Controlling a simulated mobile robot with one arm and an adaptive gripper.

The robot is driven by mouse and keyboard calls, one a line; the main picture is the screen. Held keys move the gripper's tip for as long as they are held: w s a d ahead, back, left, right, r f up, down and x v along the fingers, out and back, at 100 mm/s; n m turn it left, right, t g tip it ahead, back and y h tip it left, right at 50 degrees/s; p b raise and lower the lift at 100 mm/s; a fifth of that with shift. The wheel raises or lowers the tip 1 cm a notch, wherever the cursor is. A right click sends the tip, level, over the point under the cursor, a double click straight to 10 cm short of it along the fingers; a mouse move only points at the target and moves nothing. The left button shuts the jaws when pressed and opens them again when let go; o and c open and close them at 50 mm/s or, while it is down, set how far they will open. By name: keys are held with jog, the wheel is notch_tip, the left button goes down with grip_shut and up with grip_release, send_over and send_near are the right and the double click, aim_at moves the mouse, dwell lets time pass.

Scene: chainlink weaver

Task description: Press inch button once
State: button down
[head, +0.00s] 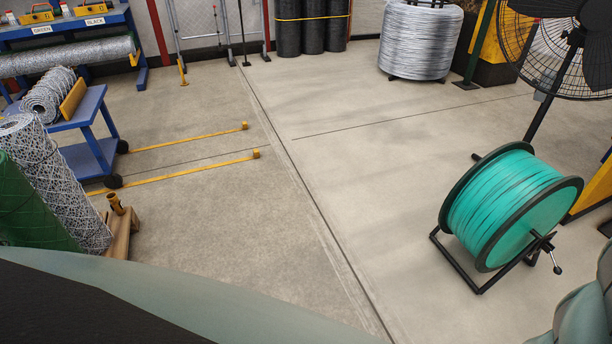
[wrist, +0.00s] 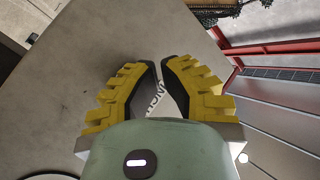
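No inch button can be made out in either view. In the wrist view, my gripper (wrist: 162,62) has yellow ribbed fingers with black pads. The fingers lean toward each other, with a narrow gap between the tips, and hold nothing that I can see. Through the gap a white strip with dark letters (wrist: 154,102) shows beyond the fingers; its words are partly hidden and cannot be read for sure. My gripper does not show in the head view.
In the head view, a teal spool (head: 510,205) on a black stand is at right, below a black fan (head: 570,45). A blue cart (head: 90,150) and mesh rolls (head: 55,180) are at left. A wire coil (head: 420,42) stands behind. The middle floor is clear.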

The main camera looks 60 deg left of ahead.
jog(key=shift+w+a, duration=0.1)
jog(key=shift+a, duration=0.1)
jog(key=a, duration=0.2)
jog(key=w+a+p, duration=0.1)
jog(key=a, duration=0.1)
jog(key=shift+w+a, duration=0.1)
jog(key=shift+a, duration=0.25)
dwell(0.6)
